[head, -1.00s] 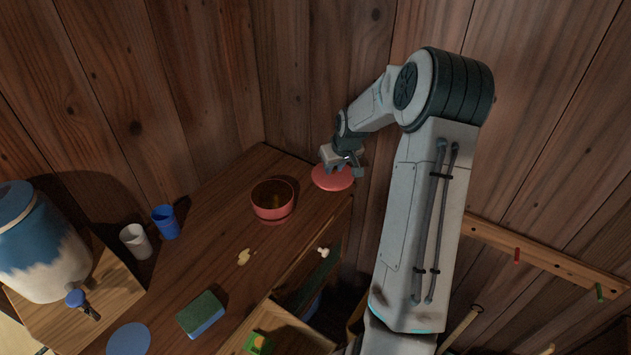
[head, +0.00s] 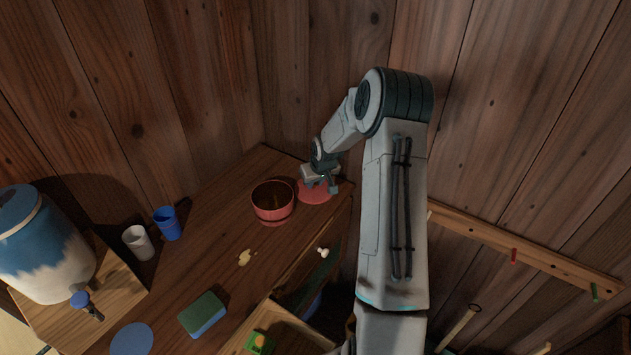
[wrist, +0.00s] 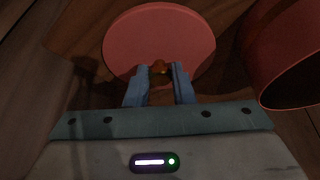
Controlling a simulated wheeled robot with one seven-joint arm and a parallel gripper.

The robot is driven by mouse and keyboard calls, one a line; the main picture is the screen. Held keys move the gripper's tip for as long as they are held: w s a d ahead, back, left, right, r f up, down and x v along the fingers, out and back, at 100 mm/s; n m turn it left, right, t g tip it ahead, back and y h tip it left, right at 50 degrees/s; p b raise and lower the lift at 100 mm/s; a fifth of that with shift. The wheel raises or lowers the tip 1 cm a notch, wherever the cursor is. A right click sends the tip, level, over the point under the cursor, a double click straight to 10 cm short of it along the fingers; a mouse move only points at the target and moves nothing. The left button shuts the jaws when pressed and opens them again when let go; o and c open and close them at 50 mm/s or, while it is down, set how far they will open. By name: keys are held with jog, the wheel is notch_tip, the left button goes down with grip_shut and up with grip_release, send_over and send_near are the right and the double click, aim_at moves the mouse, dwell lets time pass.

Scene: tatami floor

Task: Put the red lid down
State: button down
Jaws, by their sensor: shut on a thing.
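The red lid (head: 314,196) is a flat disc at the far end of the wooden counter, right of the red pot. My gripper (head: 321,185) is above it. In the wrist view my gripper's fingers (wrist: 160,75) are shut on the small brownish knob at the lid's near side, and the red lid (wrist: 158,38) shows beyond them. The lid is at or very close to the counter top; I cannot tell whether it touches. The red pot (head: 272,206) stands open and upright just left of the lid; it also shows at the right of the wrist view (wrist: 284,40).
A blue and white dispenser (head: 45,250) stands left. Wooden walls close the back.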

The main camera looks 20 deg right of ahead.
jog(key=shift+f, duration=0.2)
jog(key=c, duration=1.3)
grip_release()
jog(key=shift+o, duration=0.2)
jog(key=shift+r, duration=0.1)
jog(key=shift+r, duration=0.15)
jog(key=s+a+r, duration=0.2)
jog(key=s+r, duration=0.3)
jog(key=r, duration=0.3)
jog(key=s+a+r, duration=0.3)
jog(key=s+r, duration=0.2)
jog(key=r, duration=0.3)
jog(key=s+a+r, duration=0.2)
jog(key=s+a, duration=0.1)
jog(key=s, duration=0.5)
jog(key=s+a+r+g, duration=0.1)
jog(key=s+a+r, duration=0.2)
jog(key=s, duration=0.6)
jog(key=s+a+r, duration=0.2)
jog(key=s+a, duration=0.1)
jog(key=s, duration=0.5)
jog(key=shift+s+a+r+g+b, duration=0.15)
jog(key=shift+s+a+g+b, duration=0.15)
jog(key=shift+s+a+b, duration=0.1)
